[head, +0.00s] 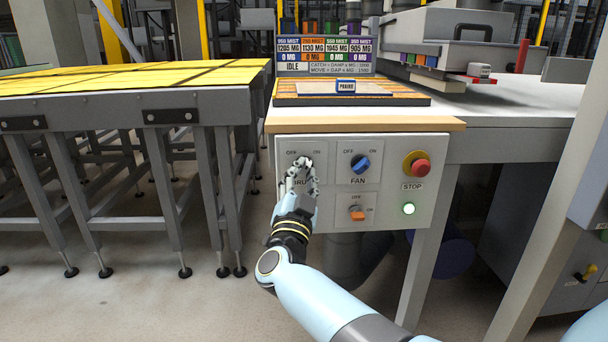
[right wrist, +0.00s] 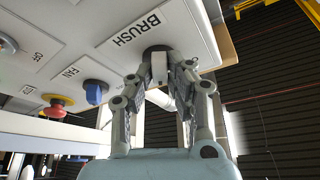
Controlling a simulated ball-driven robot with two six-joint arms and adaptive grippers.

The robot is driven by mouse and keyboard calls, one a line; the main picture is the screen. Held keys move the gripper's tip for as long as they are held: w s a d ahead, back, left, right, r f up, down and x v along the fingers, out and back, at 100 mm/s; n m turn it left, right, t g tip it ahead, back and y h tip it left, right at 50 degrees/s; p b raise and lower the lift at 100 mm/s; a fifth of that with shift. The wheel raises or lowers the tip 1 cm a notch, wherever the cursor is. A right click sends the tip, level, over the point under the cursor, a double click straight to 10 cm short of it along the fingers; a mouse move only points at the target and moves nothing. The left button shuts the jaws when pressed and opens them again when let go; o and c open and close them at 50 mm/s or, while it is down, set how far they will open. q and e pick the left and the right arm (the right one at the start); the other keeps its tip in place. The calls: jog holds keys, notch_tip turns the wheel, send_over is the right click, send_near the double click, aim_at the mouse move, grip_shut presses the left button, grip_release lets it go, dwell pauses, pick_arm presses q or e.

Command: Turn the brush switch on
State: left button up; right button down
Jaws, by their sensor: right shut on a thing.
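The brush switch is on the left of the grey control panel (head: 433,150), under OFF and ON labels. In the head view my right gripper (head: 302,167) covers its knob and part of the BRUSH label. In the right wrist view the brush knob (right wrist: 158,66) is pale on a dark collar, between the two fingers. My right gripper (right wrist: 160,75) is shut on this knob. Which way the knob points cannot be told. My left gripper is out of view.
A wooden edge (head: 365,125) overhangs the panel. A yellow-topped table (head: 130,82) stands left. A display (head: 324,54) reads IDLE.

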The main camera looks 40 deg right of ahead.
jog(key=shift+m+g+h, duration=0.4)
jog(key=shift+m+g, duration=0.4)
jog(key=shift+m, duration=1.2)
jog(key=c, duration=1.3)
grip_release()
jog(key=shift+r, duration=0.15)
notch_tip(320, 180, up, 10)
jog(key=shift+f, duration=0.1)
